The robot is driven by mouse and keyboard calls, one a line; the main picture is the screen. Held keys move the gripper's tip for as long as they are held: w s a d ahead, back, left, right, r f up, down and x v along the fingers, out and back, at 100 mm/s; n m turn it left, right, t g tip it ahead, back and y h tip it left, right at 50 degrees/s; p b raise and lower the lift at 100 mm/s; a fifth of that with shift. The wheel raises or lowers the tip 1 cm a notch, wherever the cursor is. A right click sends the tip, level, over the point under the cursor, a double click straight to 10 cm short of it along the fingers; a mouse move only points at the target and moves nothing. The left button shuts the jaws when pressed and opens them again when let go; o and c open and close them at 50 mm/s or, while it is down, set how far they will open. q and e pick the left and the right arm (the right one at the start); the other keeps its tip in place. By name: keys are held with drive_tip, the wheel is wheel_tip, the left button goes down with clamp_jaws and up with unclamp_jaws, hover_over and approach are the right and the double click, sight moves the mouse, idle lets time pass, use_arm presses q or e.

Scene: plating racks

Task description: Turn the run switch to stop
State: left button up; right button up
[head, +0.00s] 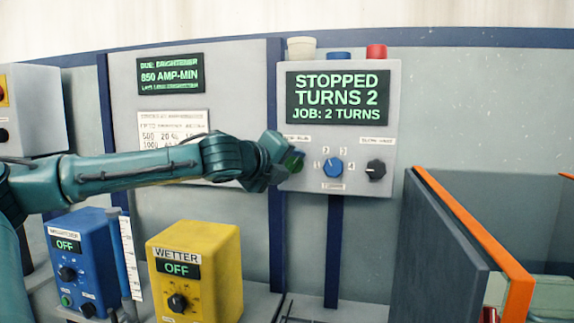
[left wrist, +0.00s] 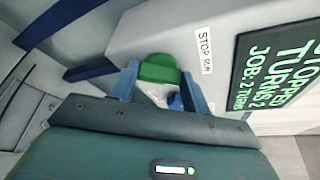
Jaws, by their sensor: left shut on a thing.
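The run switch is a green knob (head: 294,160) on the lower left of a grey control box (head: 345,190). The box's screen (head: 338,97) reads STOPPED, TURNS 2, JOB: 2 TURNS. My left gripper (head: 287,159) reaches the knob from the left and covers part of it. In the left wrist view the green knob (left wrist: 158,68) sits between the two blue fingers of the gripper (left wrist: 157,82), which is shut on it. The STOP RUN label (left wrist: 204,50) is beside the knob. My right gripper is in neither view.
A blue knob (head: 333,167) and a black knob (head: 376,169) are close to the right on the same box. A blue brightener unit (head: 85,255) and a yellow wetter unit (head: 208,255) stand below my left arm. An orange-edged grey panel (head: 440,250) stands at right.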

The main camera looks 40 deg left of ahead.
use_arm(q)
drive_tip(key=c, duration=0.3)
drive_tip(key=shift+c, duration=0.2)
